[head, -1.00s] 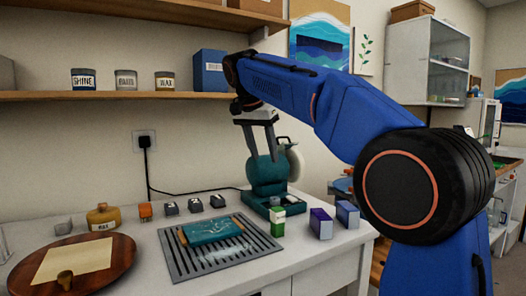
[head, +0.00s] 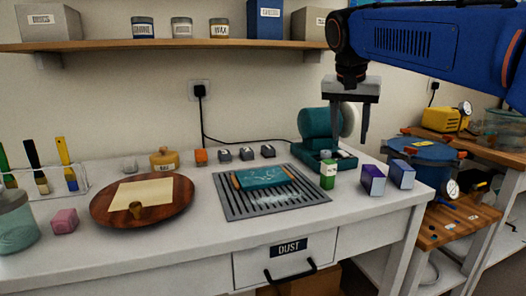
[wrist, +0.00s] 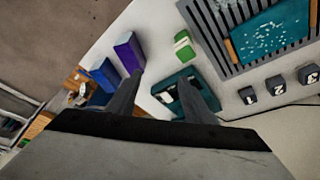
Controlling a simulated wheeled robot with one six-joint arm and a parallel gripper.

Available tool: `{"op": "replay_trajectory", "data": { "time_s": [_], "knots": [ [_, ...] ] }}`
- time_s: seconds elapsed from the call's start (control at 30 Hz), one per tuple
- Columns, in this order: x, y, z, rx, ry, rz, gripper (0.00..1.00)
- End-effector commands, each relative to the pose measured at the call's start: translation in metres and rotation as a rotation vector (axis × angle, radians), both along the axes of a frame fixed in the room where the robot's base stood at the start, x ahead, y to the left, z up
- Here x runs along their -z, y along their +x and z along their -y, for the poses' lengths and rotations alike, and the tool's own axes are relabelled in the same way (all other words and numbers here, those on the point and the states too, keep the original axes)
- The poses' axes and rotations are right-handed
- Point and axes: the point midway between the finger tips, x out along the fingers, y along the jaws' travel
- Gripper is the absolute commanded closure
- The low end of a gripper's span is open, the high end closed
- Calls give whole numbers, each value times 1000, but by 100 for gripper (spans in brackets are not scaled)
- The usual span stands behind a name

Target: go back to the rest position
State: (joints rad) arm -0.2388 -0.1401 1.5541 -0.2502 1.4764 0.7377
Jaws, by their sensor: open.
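My gripper (head: 349,125) hangs with its fingers pointing down, in front of the teal grinder-like machine (head: 313,124) at the back right of the white workbench (head: 330,218). Its two fingers are apart, with nothing visible between them. In the wrist view my gripper (wrist: 158,95) also shows spread, empty fingers above the bench. My blue arm reaches in from the upper right of the head view.
A slatted grey tray (head: 225,200) holds a teal board (head: 262,178). Green (head: 328,174) and purple (head: 373,179) boxes stand to its right. A round wooden board (head: 180,211) lies left. A shelf (head: 160,44) runs above. A blue pot (head: 425,155) stands right.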

Motion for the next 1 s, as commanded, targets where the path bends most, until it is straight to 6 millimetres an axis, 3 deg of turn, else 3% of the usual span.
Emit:
{"op": "replay_trajectory", "data": {
  "time_s": [0.03,0.37,0.7,0.9,1.0],
  "knots": [
    [10,-16,7,-25,2,-1,53],
    [89,-110,38,-215,13,0,53],
    [194,-207,54,-387,14,27,53],
    [257,-255,58,-466,6,48,53],
    [278,-270,58,-492,3,57,53]
  ]
}}
